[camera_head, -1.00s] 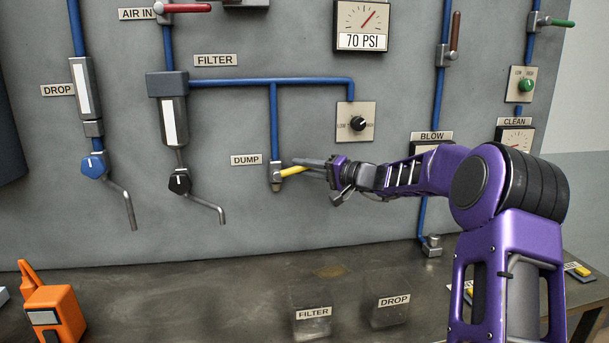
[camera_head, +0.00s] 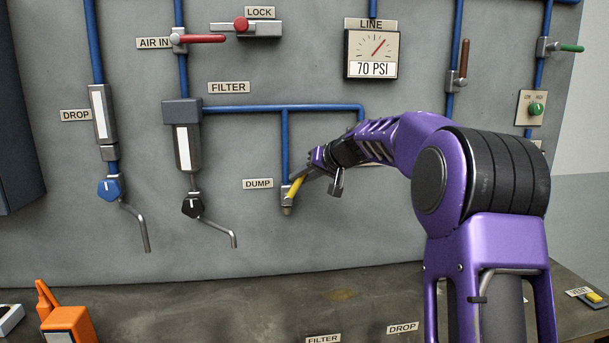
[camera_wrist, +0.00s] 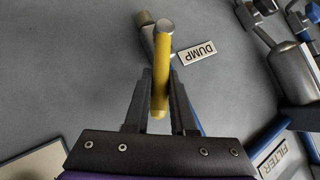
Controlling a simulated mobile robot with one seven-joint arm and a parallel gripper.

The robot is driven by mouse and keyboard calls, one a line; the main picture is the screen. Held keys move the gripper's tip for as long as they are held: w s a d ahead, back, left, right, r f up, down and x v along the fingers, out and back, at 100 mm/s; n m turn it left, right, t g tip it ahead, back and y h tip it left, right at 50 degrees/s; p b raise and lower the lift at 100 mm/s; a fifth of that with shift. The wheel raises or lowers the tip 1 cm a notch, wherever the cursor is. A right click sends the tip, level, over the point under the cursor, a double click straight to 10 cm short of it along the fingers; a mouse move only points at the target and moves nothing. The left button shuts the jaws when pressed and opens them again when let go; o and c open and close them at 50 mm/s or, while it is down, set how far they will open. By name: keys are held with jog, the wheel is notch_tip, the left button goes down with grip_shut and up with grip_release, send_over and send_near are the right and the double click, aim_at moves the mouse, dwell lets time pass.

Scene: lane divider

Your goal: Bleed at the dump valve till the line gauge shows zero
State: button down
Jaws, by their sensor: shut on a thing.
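The dump valve (camera_head: 286,204) sits at the foot of a blue pipe, right of the DUMP label (camera_head: 257,184). Its yellow lever (camera_head: 296,186) slants up to the right. My gripper (camera_head: 306,174) is shut on the lever, partly hidden by my own wrist in the head view. In the wrist view the yellow lever (camera_wrist: 161,75) lies between my two dark fingers (camera_wrist: 160,100), with the DUMP label (camera_wrist: 197,50) beside it. The line gauge (camera_head: 371,54) reads 70 PSI, its red needle pointing up and right.
A red AIR IN handle (camera_head: 203,38) and a LOCK block (camera_head: 262,29) are at the top. The filter (camera_head: 186,145) and its drain tube (camera_head: 219,230) stand left of the valve. An orange device (camera_head: 68,325) rests on the bench (camera_head: 260,301). My arm covers the panel's right middle.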

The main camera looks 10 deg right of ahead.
jog(key=shift+a+r, duration=0.1)
jog(key=shift+a, duration=0.1)
dwell(0.5)
jog(key=c, duration=0.8)
grip_release()
jog(key=shift+o, duration=0.2)
jog(key=b+v, duration=0.1)
jog(key=v, duration=1.6)
jog(key=shift+s+r, duration=0.15)
jog(key=shift+r, duration=0.15)
jog(key=shift+a+h, duration=0.1)
jog(key=shift+h, duration=0.2)
